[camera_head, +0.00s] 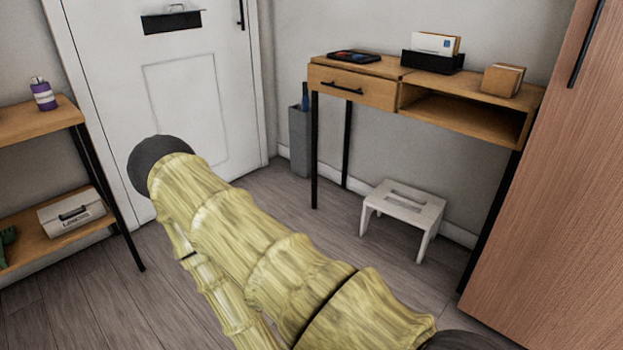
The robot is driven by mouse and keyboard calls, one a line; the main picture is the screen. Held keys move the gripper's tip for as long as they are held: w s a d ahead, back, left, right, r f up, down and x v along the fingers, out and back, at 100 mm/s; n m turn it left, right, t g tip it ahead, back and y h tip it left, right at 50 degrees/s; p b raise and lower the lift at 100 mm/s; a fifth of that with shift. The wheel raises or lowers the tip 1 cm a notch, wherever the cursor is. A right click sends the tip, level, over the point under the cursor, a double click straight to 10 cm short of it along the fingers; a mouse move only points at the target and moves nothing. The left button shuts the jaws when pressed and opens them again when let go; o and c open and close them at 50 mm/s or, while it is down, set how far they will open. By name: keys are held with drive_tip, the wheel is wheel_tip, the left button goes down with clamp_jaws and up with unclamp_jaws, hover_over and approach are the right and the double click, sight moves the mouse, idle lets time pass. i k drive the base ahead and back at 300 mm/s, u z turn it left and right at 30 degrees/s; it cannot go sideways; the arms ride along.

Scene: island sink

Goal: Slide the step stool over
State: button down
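The white step stool (399,208) stands upright on the wooden floor, under the wall desk (353,89). Its top has a slot-shaped hand hole, and its legs rest on the boards. My arm crosses the lower middle of the view, with a yellow bamboo-like surface and a dark rounded cap at its upper left end. The arm is left of and in front of the stool in the picture, and a gap of floor shows between them. My gripper does not show, so its place relative to the stool is hidden.
A tall grey bin (300,141) stands left of the desk. A wooden cabinet (556,190) closes off the right side. A shelf unit (40,121) stands at left beside the white door (190,90). Bare floor (300,210) lies left of the stool.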

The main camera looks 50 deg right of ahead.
sight(430, 219)
drive_tip(key=u, duration=1.15)
drive_tip(key=k, duration=1.65)
drive_tip(key=z, duration=2.05)
drive_tip(key=i, duration=1.65)
drive_tip(key=u, duration=0.05)
